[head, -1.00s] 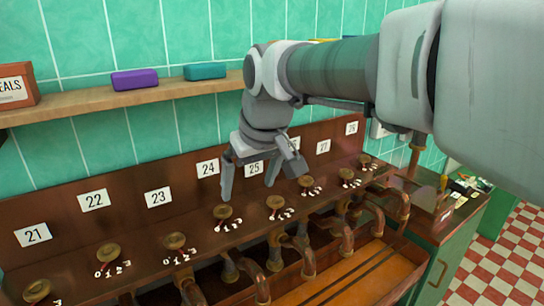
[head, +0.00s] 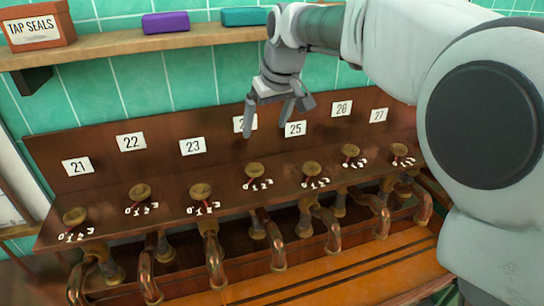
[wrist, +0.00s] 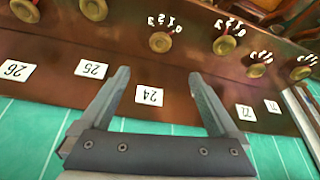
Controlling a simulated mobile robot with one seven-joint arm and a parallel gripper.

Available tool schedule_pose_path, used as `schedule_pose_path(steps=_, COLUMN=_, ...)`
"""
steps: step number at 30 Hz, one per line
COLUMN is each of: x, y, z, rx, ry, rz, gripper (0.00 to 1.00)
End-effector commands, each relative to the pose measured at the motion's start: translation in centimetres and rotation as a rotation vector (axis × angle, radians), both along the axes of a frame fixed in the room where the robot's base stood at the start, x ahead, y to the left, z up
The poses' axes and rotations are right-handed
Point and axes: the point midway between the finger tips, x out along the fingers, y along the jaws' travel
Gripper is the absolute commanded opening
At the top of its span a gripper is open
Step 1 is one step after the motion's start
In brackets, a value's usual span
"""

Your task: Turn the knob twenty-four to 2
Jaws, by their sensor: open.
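The knob twenty-four (head: 254,170) is a round brass knob on the brown sloping panel, below the white 24 label (head: 240,124), which my gripper partly covers in the head view. Its red pointer shows at the knob's lower left, near the 0 end of the white scale; the exact mark is too small to read. My gripper (head: 268,125) is open and empty, above the knob and apart from it. In the wrist view, the knob (wrist: 160,42) and its label (wrist: 149,95) lie between the lines of my two fingers (wrist: 160,80), upside down.
Similar knobs stand close on both sides, twenty-three (head: 200,191) and twenty-five (head: 312,168). Copper pipes (head: 212,260) bend out below the panel. A wall shelf (head: 150,42) holds a purple box (head: 165,22), a teal box (head: 244,16) and a tap seals box (head: 37,25).

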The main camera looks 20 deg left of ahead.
Motion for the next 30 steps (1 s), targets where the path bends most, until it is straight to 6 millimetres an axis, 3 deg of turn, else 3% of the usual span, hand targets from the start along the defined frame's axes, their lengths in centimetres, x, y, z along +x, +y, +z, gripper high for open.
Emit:
schedule_pose_path(steps=21, x=3.3, y=4.1, z=-13.2, rx=-0.003, ry=0.004, rz=-0.002, gripper=0.96)
schedule_pose_path(steps=30, x=4.0, y=4.9, z=-15.5, rx=-0.002, ry=0.001, rz=-0.001, gripper=0.96)
